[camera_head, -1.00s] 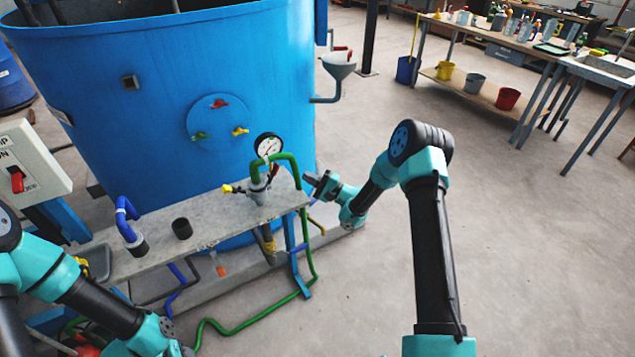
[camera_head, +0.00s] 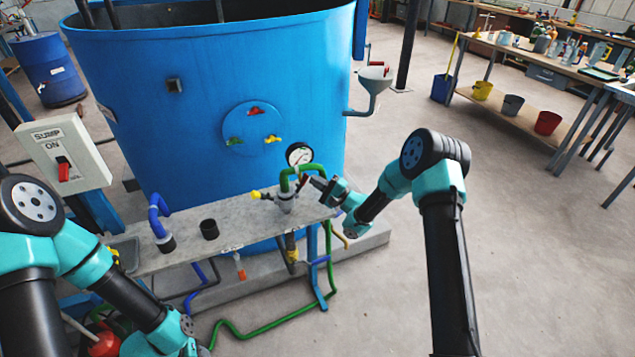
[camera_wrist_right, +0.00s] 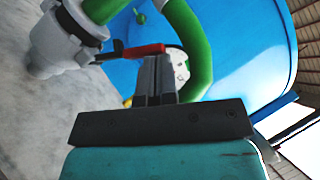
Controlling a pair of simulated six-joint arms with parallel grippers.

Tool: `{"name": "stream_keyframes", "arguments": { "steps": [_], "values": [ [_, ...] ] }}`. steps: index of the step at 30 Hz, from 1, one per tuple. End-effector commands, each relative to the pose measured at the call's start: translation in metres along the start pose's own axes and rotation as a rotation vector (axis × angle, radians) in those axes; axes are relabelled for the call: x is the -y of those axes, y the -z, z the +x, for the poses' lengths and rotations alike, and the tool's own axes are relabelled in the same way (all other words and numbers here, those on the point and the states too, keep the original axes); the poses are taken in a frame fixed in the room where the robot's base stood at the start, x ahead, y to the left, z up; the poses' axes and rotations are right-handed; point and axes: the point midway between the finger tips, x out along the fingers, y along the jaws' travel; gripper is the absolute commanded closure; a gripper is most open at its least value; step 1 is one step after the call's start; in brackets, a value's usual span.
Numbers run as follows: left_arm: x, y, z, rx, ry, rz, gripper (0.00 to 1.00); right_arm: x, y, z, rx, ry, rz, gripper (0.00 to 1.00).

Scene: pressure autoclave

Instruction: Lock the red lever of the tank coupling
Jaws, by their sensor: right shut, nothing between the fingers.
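The tank coupling (camera_head: 286,202) is a grey fitting on the bench with a green hose looping out of its top. It also shows at the upper left of the right wrist view (camera_wrist_right: 62,40). Its lever (camera_wrist_right: 143,49) has a red grip on a dark stem and points sideways to the right there. My right gripper (camera_head: 318,183) is at the right side of the coupling, shut and empty. Its closed fingertips (camera_wrist_right: 154,60) are right at the red grip; I cannot tell if they touch. My left arm shows at the lower left, but its gripper is out of view.
A pressure gauge (camera_head: 300,155) and the green hose (camera_head: 312,168) stand close to my right gripper. A yellow-handled valve (camera_head: 256,195) is left of the coupling. The blue tank (camera_head: 210,90) rises behind the bench (camera_head: 190,255). Open floor lies to the right.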

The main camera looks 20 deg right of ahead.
Motion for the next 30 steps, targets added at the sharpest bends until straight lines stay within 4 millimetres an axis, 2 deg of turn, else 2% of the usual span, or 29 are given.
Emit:
{"name": "stream_keyframes", "arguments": {
  "steps": [15,30],
  "values": [
    [0.000,0.000,0.000,0.000,0.000,0.000,0.57,0.007,-0.022,0.022,0.002,-0.188,-0.188,1.00],
    [0.000,0.000,0.000,0.000,0.000,0.000,0.57,0.009,-0.019,0.020,0.000,-0.185,-0.186,1.00]
  ]
}}
